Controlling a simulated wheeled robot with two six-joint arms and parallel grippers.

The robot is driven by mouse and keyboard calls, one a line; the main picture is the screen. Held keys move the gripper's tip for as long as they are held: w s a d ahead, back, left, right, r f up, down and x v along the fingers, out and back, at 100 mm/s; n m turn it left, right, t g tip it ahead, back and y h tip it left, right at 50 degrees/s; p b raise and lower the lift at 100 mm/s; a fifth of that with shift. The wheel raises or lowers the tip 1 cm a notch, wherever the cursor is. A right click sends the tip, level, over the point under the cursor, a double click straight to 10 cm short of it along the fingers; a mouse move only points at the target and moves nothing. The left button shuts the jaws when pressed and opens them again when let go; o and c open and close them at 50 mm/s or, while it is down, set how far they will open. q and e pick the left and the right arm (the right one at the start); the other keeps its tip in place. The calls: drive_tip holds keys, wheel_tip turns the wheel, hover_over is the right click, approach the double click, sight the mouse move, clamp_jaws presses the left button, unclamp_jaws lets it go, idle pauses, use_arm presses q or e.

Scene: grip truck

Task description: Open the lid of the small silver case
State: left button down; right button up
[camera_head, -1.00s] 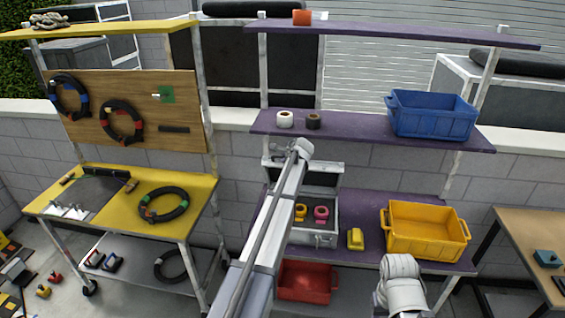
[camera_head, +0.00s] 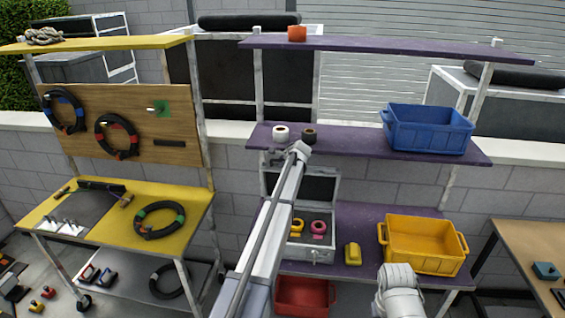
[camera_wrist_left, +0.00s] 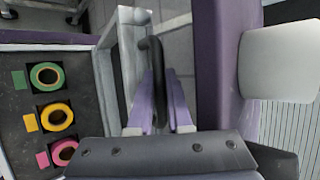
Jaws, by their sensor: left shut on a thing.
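The small silver case (camera_head: 307,255) stands on the purple middle shelf, with its lid (camera_head: 318,186) raised and the dark lining facing front. Inside are yellow and pink tape rolls. The left wrist view shows green (camera_wrist_left: 47,75), yellow (camera_wrist_left: 56,117) and pink (camera_wrist_left: 64,152) rolls in dark foam. In that view, the purple fingers of my left gripper (camera_wrist_left: 157,88) are shut on a black handle (camera_wrist_left: 157,62) beside the lid's silver edge (camera_wrist_left: 125,60). In the head view my left arm covers the case's left part, and the fingertips are hidden. My right gripper is out of frame.
A yellow crate (camera_head: 422,264) and a yellow block (camera_head: 352,254) stand right of the case. A blue crate (camera_head: 428,140), a white roll (camera_head: 280,133) and a dark roll (camera_head: 309,136) are on the shelf above. A red bin (camera_head: 304,296) is below.

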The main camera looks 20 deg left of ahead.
use_arm(q)
drive_tip(key=c, duration=1.1)
unclamp_jaws()
drive_tip(key=shift+s, duration=0.1)
